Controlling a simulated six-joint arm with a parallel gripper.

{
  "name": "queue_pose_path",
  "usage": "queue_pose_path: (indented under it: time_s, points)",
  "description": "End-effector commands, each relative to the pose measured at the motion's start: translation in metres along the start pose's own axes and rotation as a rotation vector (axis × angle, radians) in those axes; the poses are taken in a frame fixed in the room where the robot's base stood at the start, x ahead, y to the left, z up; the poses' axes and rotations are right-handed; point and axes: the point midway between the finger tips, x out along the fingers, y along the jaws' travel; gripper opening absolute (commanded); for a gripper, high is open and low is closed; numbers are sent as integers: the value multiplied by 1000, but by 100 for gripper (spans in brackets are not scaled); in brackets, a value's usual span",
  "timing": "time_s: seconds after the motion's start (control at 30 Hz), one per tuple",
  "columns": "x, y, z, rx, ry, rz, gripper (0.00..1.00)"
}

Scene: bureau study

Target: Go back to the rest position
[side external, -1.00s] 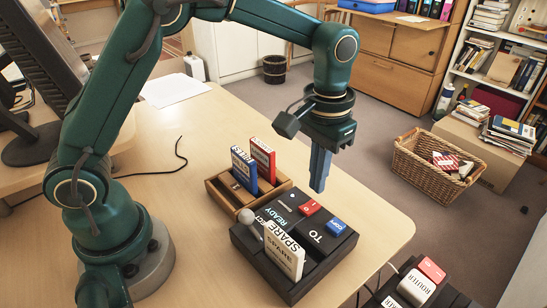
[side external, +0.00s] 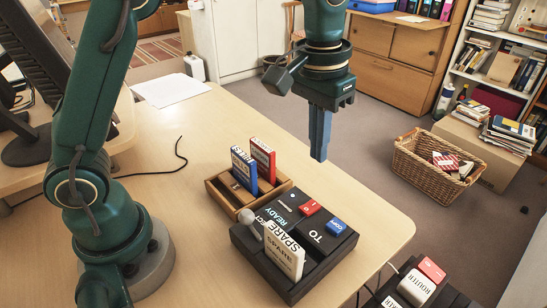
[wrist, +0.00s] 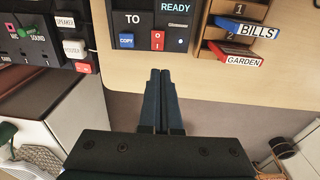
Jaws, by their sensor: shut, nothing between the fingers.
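My gripper (side external: 319,135) is shut and empty, with its blue fingers pointing down. In the side external view it hangs in the air above the back right edge of the wooden table (side external: 350,190). It is behind and above a black device (side external: 325,258) with a blue key, a red switch, a lever and a white SPARE cartridge (side external: 285,252). In the wrist view the closed fingertips (wrist: 160,72) show below the device's TO panel (wrist: 132,20), touching nothing. A wooden rack (side external: 222,195) holds a blue BILLS cartridge (side external: 244,172) and a red GARDEN cartridge (side external: 263,160) upright.
A second black device (side external: 400,300) with a ROUTER cartridge (side external: 417,287) stands at the lower right. A wicker basket (side external: 425,180) is on the floor to the right. A monitor (side external: 40,70) stands at the left. The air around my gripper is clear.

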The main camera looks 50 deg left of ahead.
Motion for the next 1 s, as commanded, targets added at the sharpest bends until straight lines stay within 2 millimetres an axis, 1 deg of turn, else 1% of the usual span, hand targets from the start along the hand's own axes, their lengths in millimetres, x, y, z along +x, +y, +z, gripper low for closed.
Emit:
queue_pose_path:
  time_s: [0.03,0.1,0.2,0.3,0.43,0.57,0.67,0.8,0.9,1.0]
  points:
    - [-14,-5,3,-14,32,6,0]
    - [-31,-14,12,-31,73,13,0]
    - [-50,-25,27,-46,133,21,0]
    - [-64,-36,45,-56,191,26,0]
    - [-72,-48,71,-61,263,28,0]
    - [-71,-58,98,-59,332,23,0]
    - [-63,-64,118,-51,379,17,0]
    - [-44,-69,140,-29,420,5,0]
    - [-31,-70,149,-8,422,-2,0]
    - [-21,-70,153,12,408,-6,0]
